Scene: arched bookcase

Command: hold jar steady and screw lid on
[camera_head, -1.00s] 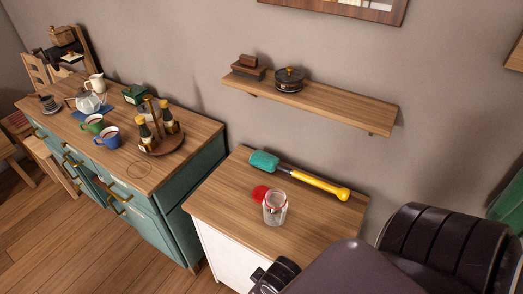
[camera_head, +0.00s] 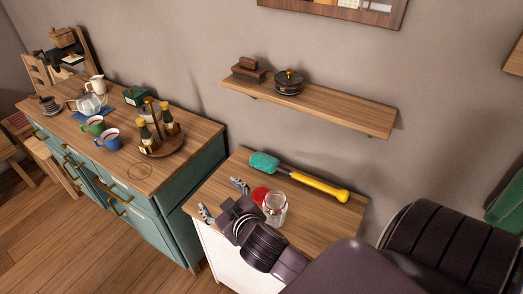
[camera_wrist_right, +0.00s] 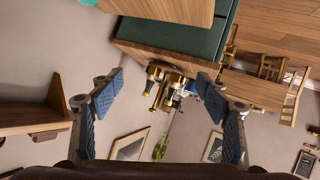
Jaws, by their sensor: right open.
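The clear glass jar (camera_head: 275,208) stands upright on the wooden top of the white cabinet, with a red ring around its neck. The red lid (camera_head: 260,194) lies on the top just behind and left of the jar, partly hidden by it. My right gripper (camera_head: 222,198) is open and empty, left of the jar and lid, over the cabinet's left edge. Its wrist partly overlaps the jar's lower left side in the picture, and I cannot tell whether they touch. The wrist view shows its blue-padded fingers (camera_wrist_right: 158,97) spread with nothing between. My left gripper is out of sight.
A teal-headed brush with a yellow handle (camera_head: 302,178) lies behind the jar. A wall shelf (camera_head: 330,108) is above. A green sideboard (camera_head: 185,185) with mugs, a teapot and a bottle rack (camera_head: 158,135) stands left, across a gap.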

